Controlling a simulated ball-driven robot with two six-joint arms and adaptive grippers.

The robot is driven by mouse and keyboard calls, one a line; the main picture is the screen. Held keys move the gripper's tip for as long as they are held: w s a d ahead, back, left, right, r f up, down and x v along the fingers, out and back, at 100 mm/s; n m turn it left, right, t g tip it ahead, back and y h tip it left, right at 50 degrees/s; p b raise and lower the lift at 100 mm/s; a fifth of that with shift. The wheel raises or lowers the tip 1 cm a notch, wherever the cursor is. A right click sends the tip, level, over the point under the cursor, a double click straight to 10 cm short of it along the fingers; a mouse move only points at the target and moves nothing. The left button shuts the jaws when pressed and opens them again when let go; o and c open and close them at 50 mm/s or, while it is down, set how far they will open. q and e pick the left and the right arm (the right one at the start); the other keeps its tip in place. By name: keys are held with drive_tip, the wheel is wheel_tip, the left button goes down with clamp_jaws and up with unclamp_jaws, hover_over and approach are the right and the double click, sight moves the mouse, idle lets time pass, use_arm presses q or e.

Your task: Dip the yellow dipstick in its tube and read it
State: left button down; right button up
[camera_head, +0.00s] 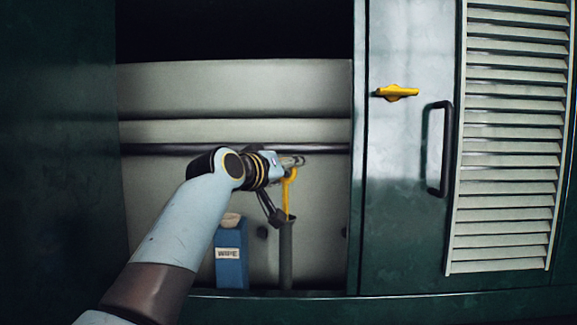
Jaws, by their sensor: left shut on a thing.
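The yellow dipstick (288,196) shows as a thin yellow piece with a curved top. Its lower end meets the mouth of an upright dark grey tube (286,256) inside the open compartment. How deep it sits in the tube is hidden. My left gripper (287,176) reaches in from the lower left and is shut on the dipstick near its top, above the tube. One dark finger part hangs down beside the tube's mouth. The stick's marks do not show. My right gripper is out of view.
A blue box labelled WIPE (231,268) stands left of the tube, with a pale wad on top. A dark rail (325,148) crosses behind the gripper. At right are a green door (400,220) with a yellow latch (396,92), a black handle (434,190) and louvres (510,150).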

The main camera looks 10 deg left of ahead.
use_arm(q)
drive_tip(key=shift+f+b, duration=1.85)
drive_tip(key=shift+f, duration=1.55)
